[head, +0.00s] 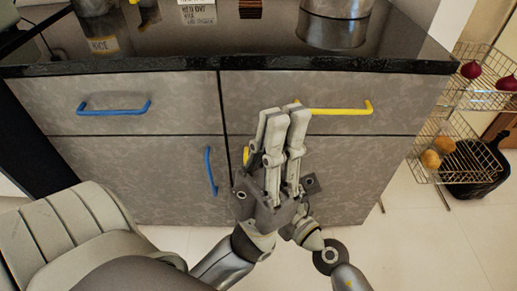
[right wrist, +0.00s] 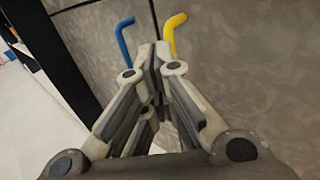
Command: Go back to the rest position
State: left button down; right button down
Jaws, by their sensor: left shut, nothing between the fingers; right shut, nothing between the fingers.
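My left gripper (head: 285,113) is in front of the cabinet in the middle of the head view, its fingers shut and empty, pointing up toward the counter. My right arm comes in from the lower right, and its gripper is mostly hidden behind the left one. In the right wrist view my right gripper (right wrist: 155,48) is shut and empty. Its fingertips point at the cabinet front, between a blue handle (right wrist: 125,42) and a yellow handle (right wrist: 172,35). I cannot tell whether they touch the cabinet.
The cabinet (head: 130,185) has blue and yellow handles, including a yellow drawer handle (head: 345,109) close to the left fingertips. A dark counter (head: 240,50) with a metal pot (head: 335,20) is above. A wire rack (head: 450,145) stands at right. The floor (head: 440,240) at lower right is clear.

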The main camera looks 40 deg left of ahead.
jog(key=s+d+p, duration=0.1)
jog(key=s+d, duration=0.2)
jog(key=s, duration=0.1)
jog(key=shift+s+d, duration=0.3)
jog(key=shift+s, duration=0.1)
